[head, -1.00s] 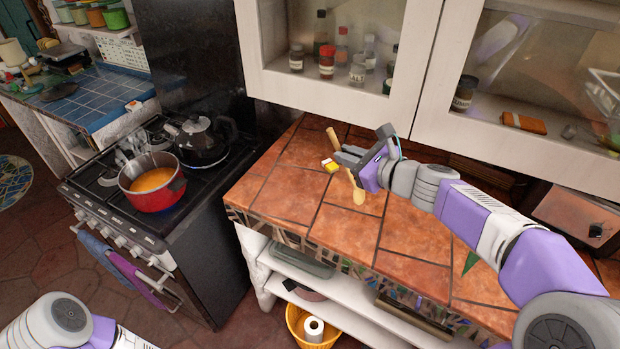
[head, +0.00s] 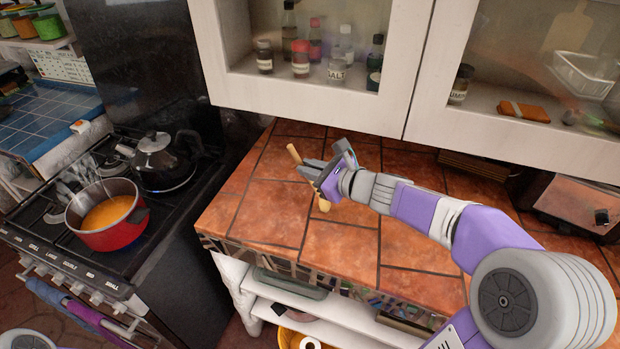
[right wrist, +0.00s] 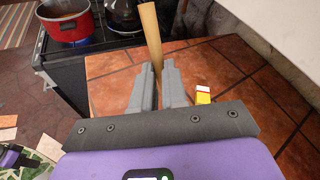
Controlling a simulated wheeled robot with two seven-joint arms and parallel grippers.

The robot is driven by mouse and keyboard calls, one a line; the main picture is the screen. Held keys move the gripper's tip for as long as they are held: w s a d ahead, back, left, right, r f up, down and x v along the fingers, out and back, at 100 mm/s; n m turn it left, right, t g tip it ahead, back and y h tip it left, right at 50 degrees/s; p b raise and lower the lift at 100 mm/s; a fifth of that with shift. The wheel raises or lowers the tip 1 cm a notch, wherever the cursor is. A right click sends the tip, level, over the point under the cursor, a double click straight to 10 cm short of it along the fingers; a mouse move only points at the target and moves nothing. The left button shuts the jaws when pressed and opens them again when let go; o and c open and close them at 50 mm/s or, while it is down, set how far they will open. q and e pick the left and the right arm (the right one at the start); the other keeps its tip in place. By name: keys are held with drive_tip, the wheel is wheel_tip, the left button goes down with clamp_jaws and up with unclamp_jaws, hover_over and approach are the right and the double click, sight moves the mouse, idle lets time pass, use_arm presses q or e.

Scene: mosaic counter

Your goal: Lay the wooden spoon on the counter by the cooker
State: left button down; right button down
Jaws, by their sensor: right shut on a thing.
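The wooden spoon (head: 294,154) is in my right gripper (head: 308,172), over the tiled counter (head: 262,211) to the right of the cooker (head: 175,228). The gripper is shut on it. In the head view the handle sticks out up-left past the fingers and the pale rounded end hangs below them. In the right wrist view the spoon (right wrist: 150,32) rises between the fingertips (right wrist: 158,72), tilted slightly. I cannot tell whether its lower end touches the tiles.
A red pot (head: 119,234) of orange food and a dark kettle (head: 158,163) stand on the cooker. A small yellow-and-white box (right wrist: 203,95) lies on the counter near the gripper. A white wall cabinet (head: 300,112) overhangs the back. The front tiles are clear.

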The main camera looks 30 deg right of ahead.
drive_tip(key=shift+f, duration=0.35)
drive_tip(key=shift+f, duration=0.15)
drive_tip(key=c, duration=1.2)
unclamp_jaws()
drive_tip(key=shift+o, duration=0.2)
drive_tip(key=p+v, duration=0.3)
drive_tip(key=v, duration=0.9)
drive_tip(key=shift+p, duration=0.3)
